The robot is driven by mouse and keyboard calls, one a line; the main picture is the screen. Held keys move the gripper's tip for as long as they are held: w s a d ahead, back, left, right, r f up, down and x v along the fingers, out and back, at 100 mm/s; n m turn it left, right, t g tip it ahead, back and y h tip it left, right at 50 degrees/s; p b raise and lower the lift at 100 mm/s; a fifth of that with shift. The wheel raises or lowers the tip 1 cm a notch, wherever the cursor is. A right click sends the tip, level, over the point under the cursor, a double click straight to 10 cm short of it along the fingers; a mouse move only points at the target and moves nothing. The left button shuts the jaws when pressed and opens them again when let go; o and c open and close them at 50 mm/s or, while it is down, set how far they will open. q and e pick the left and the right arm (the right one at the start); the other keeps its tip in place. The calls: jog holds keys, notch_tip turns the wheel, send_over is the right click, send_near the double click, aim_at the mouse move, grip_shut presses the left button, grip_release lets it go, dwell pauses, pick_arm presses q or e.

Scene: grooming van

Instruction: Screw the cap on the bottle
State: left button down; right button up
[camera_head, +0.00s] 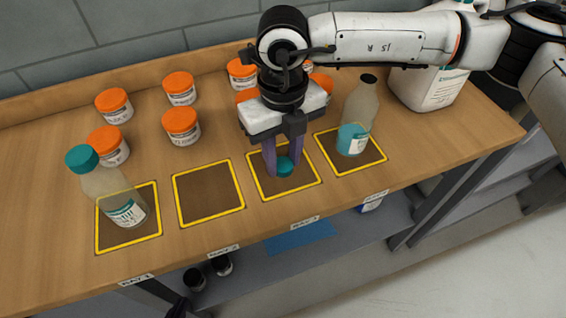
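My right gripper (284,166), on the arm coming in from the right, points down over the third yellow-bordered square (308,186). A teal cap (284,168) sits low between its purple fingers, at the square. I cannot tell whether the fingers press on it. A clear bottle (362,103) with a dark open neck and a teal-white label stands uncapped on the fourth square (372,160), right of the gripper. Another bottle (107,185) with a teal cap on stands at the first square (102,240), far left. My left gripper is not in view.
Several orange-lidded jars (181,128) stand behind the squares, some partly hidden by my gripper. A large white jug (425,90) stands at the right back. The second square (208,195) is empty. A lower shelf (270,265) lies below the bench's front edge.

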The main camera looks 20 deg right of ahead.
aim_at(283, 164)
jog(key=c, duration=0.4)
notch_tip(283, 164, up, 10)
jog(key=b, duration=0.1)
dwell(0.4)
